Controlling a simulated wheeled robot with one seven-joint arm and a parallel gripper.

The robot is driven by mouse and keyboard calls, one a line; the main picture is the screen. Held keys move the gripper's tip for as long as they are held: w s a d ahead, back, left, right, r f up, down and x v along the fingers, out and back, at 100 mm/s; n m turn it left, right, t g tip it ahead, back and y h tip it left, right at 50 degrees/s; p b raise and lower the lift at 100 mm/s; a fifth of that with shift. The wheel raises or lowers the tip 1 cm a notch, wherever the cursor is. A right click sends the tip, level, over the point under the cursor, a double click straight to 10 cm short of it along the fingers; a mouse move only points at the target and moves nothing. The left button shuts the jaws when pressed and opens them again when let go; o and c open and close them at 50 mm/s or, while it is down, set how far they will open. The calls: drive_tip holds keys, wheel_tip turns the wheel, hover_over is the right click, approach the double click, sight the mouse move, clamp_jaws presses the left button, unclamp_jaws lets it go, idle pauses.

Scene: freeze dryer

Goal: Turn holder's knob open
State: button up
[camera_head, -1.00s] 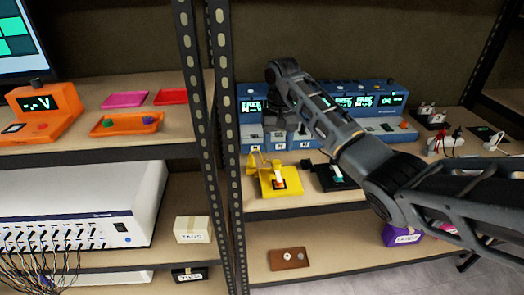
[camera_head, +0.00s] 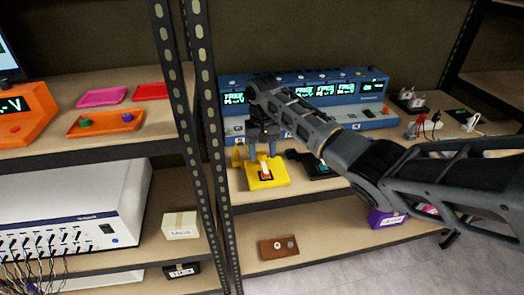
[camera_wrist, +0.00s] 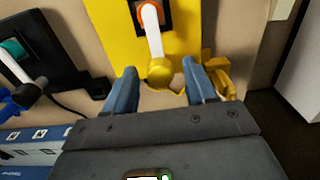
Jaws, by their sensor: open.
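The yellow holder (camera_head: 268,182) stands on the middle shelf near its left end, with a white-and-orange tool resting on it. In the wrist view its yellow base (camera_wrist: 190,30) fills the upper middle. A round yellow knob (camera_wrist: 160,73) shows at the base's near edge, below the white handle (camera_wrist: 152,30). My gripper (camera_wrist: 161,80) is open, with one blue-grey finger on each side of the knob and visible gaps. In the head view my gripper (camera_head: 263,150) hangs just behind the holder, and the arm hides part of the scene there.
A black holder (camera_head: 318,168) with a teal-handled tool stands close to the right. A blue instrument (camera_head: 330,95) with lit displays lies behind. The metal rack post (camera_head: 208,130) is close on the left. A yellow bracket (camera_wrist: 222,72) sits beside one finger.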

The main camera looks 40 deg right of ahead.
drive_tip(key=shift+c, duration=0.3)
clamp_jaws()
drive_tip(key=shift+r+n, duration=0.1)
drive_tip(key=shift+n, duration=0.3)
drive_tip(key=n+p, duration=0.2)
drive_tip(key=shift+n, duration=0.3)
drive_tip(key=n+p, duration=0.1)
drive_tip(key=n, duration=0.4)
drive_tip(key=shift+n+p, duration=0.3)
drive_tip(key=shift+p, duration=0.05)
drive_tip(key=n+p, duration=0.1)
drive_tip(key=n, duration=0.3)
drive_tip(key=shift+n, duration=2.5)
